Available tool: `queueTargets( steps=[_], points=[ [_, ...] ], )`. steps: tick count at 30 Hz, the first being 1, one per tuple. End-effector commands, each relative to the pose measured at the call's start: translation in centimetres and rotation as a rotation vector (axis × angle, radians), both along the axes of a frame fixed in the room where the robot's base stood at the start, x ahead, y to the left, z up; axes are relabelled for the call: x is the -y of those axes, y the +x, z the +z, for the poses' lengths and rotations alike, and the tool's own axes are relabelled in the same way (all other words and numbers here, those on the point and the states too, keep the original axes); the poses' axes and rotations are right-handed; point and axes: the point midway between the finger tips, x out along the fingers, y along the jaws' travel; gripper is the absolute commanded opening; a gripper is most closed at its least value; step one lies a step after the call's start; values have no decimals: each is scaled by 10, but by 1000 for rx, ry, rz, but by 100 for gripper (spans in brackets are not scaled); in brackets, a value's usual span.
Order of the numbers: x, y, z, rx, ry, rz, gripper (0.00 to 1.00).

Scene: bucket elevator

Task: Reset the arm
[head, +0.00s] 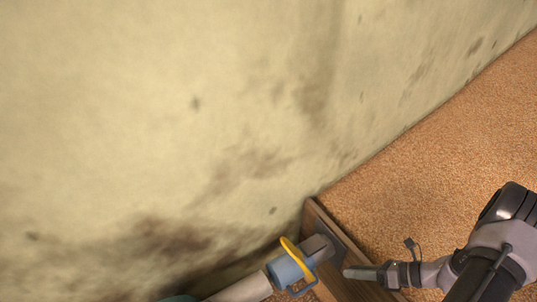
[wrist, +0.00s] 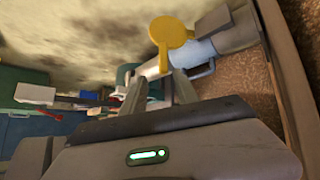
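My gripper (wrist: 160,86) shows in the wrist view with its two grey fingers apart and nothing clearly held between them. In the head view, my arm comes in at the lower right, and my gripper (head: 362,273) points left, seen side-on. A blue-grey cylindrical part (head: 288,271) with a yellow piece (head: 298,258) lies just left of the fingertips, apparently apart from them. In the wrist view the yellow piece (wrist: 171,35) looks like a round paddle, beyond the fingers, beside the blue-grey part (wrist: 200,54).
A stained pale wall (head: 180,120) fills the left. A wooden board (head: 335,240) stands at its foot, beside open brown carpet-like floor (head: 440,150). In the wrist view, a green box (wrist: 22,118) and several small coloured items (wrist: 75,99) lie to the left.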

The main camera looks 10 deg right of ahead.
Motion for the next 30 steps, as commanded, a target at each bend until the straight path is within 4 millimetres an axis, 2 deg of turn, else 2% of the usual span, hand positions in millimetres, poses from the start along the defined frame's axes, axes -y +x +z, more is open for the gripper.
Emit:
queueTargets(
  steps=[1,3,6,8,9,12,15,19,23,30],
  points=[
    [-13,16,45,69,-135,169,36],
    [-40,29,102,177,-321,419,36],
    [-88,31,177,355,-578,767,36],
    [-119,23,216,473,-726,969,36],
    [-138,15,240,557,-826,1102,36],
    [-181,-15,288,780,-1070,1408,36],
    [-210,-47,319,986,-1286,1643,36],
    [-226,-74,337,1173,-1483,1817,36],
    [-230,-84,343,1243,-1559,1877,36],
    [-230,-84,343,1246,-1563,1878,36]
  ],
)
